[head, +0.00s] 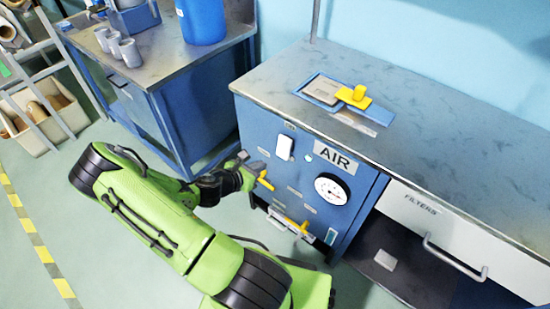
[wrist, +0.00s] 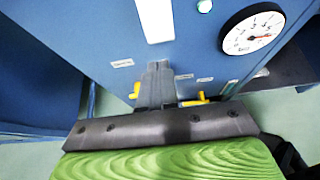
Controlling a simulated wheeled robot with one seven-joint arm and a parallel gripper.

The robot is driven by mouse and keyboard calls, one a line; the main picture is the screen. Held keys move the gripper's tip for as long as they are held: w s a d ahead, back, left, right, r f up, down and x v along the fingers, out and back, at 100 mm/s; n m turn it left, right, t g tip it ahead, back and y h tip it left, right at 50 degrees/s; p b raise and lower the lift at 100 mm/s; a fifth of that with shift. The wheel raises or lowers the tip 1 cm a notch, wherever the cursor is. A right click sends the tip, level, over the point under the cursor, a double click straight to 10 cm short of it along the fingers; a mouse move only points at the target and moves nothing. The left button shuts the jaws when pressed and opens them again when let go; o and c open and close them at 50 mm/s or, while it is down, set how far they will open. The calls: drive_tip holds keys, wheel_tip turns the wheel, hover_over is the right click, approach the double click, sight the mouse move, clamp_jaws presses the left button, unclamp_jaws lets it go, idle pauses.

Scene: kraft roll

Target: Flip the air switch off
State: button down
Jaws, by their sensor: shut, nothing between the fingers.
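The blue cabinet front (head: 347,212) carries the AIR label (head: 335,157). A white rectangular switch (head: 284,147) is set in the panel left of the label; it also shows at the top of the wrist view (wrist: 155,18). I cannot tell which way it is set. My gripper (head: 243,158) is shut and empty, in front of the panel, left of and lower than the switch. In the wrist view its closed fingertips (wrist: 157,66) appear just below the switch, with a visible gap in the picture. Contact with the panel cannot be told.
A round gauge (head: 331,189) sits right of the switch, with a small pale lamp (head: 307,157) between. Yellow levers (head: 265,181) (head: 297,228) stick out below, close to my gripper. A filters drawer (head: 438,220) is at right.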

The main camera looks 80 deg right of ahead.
sight(281, 155)
drive_tip(key=x, duration=0.2)
drive_tip(key=b+x, duration=0.1)
drive_tip(key=x, duration=0.5)
drive_tip(key=shift+s+d+r, duration=0.15)
drive_tip(key=shift+d+r, duration=0.05)
drive_tip(key=shift+d, duration=0.05)
drive_tip(key=shift+s+d, duration=0.15)
drive_tip(key=shift+d, duration=0.25)
drive_tip(key=shift+s+d+f+h+b, duration=0.15)
drive_tip(key=shift+f+b, duration=0.1)
drive_tip(key=shift+b, duration=0.35)
drive_tip(key=shift+d+f+h+b, duration=0.15)
drive_tip(key=shift+f+b, duration=0.1)
drive_tip(key=shift+b, duration=0.3)
drive_tip(key=shift+r+p, duration=1.15)
drive_tip(key=shift+r, duration=0.15)
